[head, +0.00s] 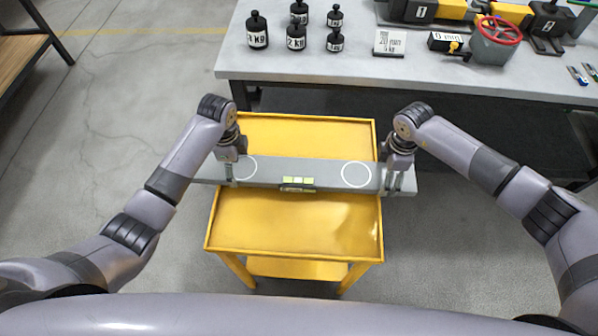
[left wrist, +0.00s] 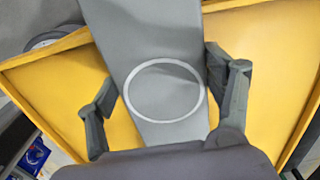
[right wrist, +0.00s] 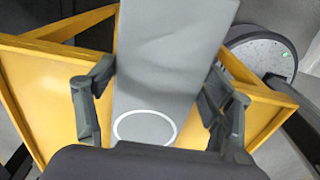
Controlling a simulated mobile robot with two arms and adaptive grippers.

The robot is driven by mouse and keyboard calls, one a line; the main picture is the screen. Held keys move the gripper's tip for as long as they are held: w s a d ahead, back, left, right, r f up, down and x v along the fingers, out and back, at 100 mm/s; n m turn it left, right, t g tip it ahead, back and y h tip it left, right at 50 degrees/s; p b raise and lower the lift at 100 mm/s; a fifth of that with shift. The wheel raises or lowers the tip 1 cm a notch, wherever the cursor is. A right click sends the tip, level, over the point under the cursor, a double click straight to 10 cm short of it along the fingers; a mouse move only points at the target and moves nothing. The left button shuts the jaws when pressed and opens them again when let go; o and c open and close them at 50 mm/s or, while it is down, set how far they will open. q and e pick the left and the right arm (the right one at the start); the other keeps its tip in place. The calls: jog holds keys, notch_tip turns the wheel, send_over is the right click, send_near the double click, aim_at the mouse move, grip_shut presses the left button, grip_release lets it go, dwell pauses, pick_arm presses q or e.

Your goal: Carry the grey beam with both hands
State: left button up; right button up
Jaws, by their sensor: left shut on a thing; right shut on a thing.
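The grey beam (head: 272,173) lies crosswise over the yellow cart, its ends reaching past both side rims. It has two white rings and a small level with green-yellow vials (head: 298,182) at its middle. My left gripper (head: 231,168) is shut on the beam near its left end. Its fingers flank the beam's edges in the left wrist view (left wrist: 160,75). My right gripper (head: 395,178) is shut on the beam near its right end, fingers on both edges in the right wrist view (right wrist: 160,80). I cannot tell how much gap lies under the beam.
The yellow cart (head: 290,225) stands below the beam, its visible top bare. Open floor lies left of the cart.

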pick_arm(q)
jog(key=c, duration=0.7)
pick_arm(e)
jog(key=c, duration=0.7)
